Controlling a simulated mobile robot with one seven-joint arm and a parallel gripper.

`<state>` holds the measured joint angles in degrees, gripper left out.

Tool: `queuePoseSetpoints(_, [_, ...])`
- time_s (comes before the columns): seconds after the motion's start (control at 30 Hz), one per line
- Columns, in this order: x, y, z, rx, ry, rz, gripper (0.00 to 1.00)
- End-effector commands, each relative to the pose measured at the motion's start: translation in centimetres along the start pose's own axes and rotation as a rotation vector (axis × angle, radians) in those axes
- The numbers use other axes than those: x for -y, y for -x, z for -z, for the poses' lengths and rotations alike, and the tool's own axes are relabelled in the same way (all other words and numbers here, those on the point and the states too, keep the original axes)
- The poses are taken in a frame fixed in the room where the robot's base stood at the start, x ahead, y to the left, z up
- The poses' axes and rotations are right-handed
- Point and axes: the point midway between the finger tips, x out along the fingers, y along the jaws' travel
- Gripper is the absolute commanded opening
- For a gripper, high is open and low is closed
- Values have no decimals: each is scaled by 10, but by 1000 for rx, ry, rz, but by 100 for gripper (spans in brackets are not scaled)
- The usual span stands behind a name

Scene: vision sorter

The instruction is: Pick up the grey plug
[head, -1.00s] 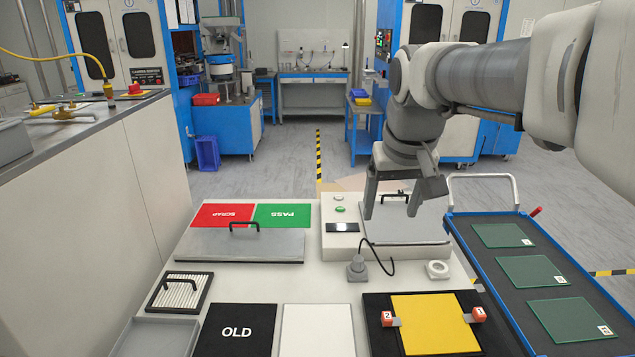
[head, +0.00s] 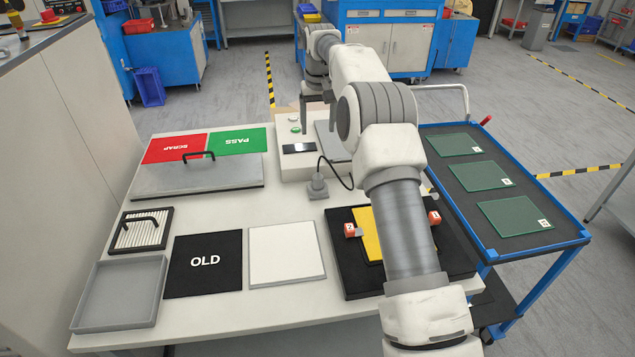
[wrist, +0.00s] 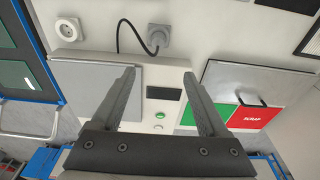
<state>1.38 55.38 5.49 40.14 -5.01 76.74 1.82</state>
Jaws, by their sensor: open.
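The grey plug (head: 317,187) stands on the white table in front of the white control box (head: 297,163), with a black cable looping from it to the box. It also shows in the wrist view (wrist: 158,36), beyond my fingertips. My gripper (wrist: 159,75) is open and empty, over the control box, its fingers pointing toward the plug but apart from it. In the head view my gripper (head: 318,122) is partly hidden by my arm. A round white socket (wrist: 67,27) lies left of the plug in the wrist view.
A grey lid with a handle (head: 195,178) lies left of the plug. The black fixture (head: 340,275) with a yellow plate (head: 368,245) is nearer, partly behind my arm. A blue-framed cart (head: 470,215) stands at right. The table around the plug is clear.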

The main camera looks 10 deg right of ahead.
Motion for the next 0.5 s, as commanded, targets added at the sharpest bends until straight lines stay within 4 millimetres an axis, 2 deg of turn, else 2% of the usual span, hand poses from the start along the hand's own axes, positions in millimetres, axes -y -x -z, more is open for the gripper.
queuePoseSetpoints(0.03, [-1, -11, 3, 6, -3, 1, 77])
queuePoseSetpoints(0.27, [-2, -37, 6, 19, -8, 3, 77])
queuePoseSetpoints(0.5, [-2, -85, 4, 21, -9, 4, 77])
